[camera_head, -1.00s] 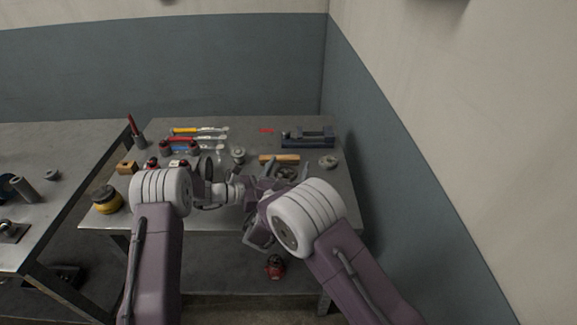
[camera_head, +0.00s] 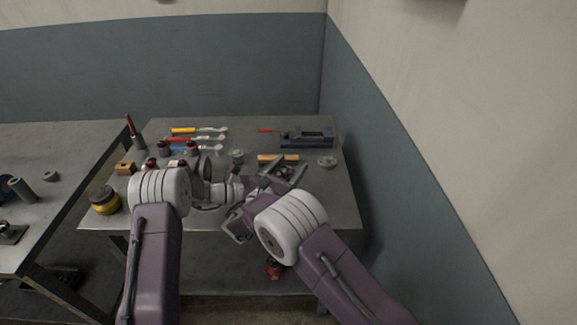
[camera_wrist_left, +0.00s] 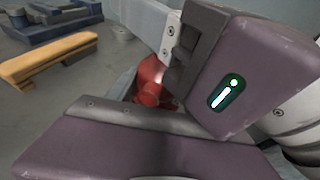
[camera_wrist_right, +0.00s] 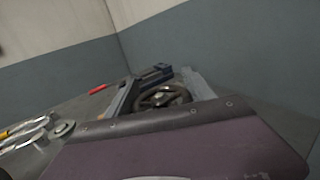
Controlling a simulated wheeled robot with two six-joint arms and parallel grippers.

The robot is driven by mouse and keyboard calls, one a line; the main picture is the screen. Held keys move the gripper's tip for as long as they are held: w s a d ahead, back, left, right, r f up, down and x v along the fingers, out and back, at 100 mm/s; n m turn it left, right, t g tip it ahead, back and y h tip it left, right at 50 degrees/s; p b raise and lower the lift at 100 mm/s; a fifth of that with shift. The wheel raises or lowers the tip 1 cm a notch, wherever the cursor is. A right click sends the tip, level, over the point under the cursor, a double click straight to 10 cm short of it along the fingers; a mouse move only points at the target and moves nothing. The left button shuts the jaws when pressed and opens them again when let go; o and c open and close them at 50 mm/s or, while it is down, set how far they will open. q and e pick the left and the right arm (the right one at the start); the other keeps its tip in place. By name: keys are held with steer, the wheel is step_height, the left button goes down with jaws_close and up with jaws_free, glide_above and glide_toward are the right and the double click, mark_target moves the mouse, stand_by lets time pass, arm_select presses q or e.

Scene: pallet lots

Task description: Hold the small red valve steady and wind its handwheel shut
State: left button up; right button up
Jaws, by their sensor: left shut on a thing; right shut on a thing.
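The small red valve (camera_wrist_left: 150,78) shows in the left wrist view, partly hidden by gripper bodies. Its dark round handwheel (camera_wrist_right: 161,97) shows in the right wrist view. My right gripper (camera_head: 284,169) is over the near right part of the bench, and its two fingers (camera_wrist_right: 162,90) are shut on the handwheel, one at each side. My left gripper (camera_wrist_left: 137,88) is shut on the valve's body; its jaw contact is mostly hidden behind its own body. In the head view the valve and left fingertips are hidden behind my right gripper.
A blue vise (camera_head: 308,137) stands at the back right. A grey round part (camera_head: 327,161) lies to the right. Several coloured-handled tools (camera_head: 195,138) and red-topped items fill the back left. A yellow-and-black item (camera_head: 104,200) stands front left.

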mark_target(290, 166)
steer(key=o, duration=1.4)
steer(key=shift+c, duration=0.2)
step_height(290, 166, up, 10)
steer(key=shift+f, duration=0.1)
